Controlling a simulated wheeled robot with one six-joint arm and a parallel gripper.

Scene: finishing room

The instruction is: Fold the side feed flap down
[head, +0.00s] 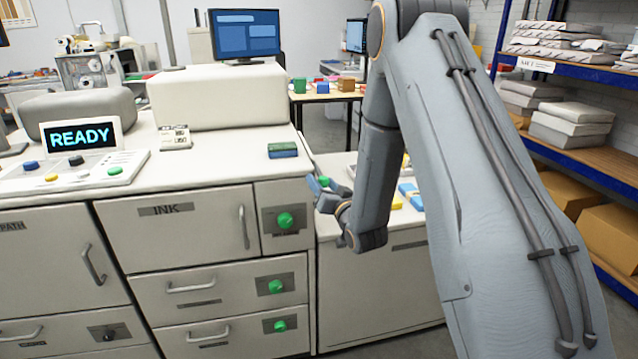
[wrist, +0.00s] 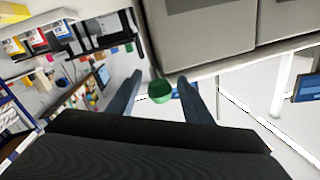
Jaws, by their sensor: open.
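The beige printing machine (head: 180,225) fills the left and middle of the head view, with handles and green knobs (head: 285,220) on its front. I cannot make out for certain which part is the side feed flap; my arm hides part of the right side. My gripper (head: 319,190) is beside the machine's right end, above the lower cabinet. In the wrist view my gripper (wrist: 161,80) is open, its two fingers apart. A green rounded piece, like a knob or grip (wrist: 160,91), shows between the fingers; I cannot tell whether they touch it.
A green and blue block (head: 283,150) lies on the machine top near its right edge. The lower cabinet (head: 375,285) stands to the right, with coloured items on top. Blue shelving (head: 575,70) with stacked paper and boxes is at the far right.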

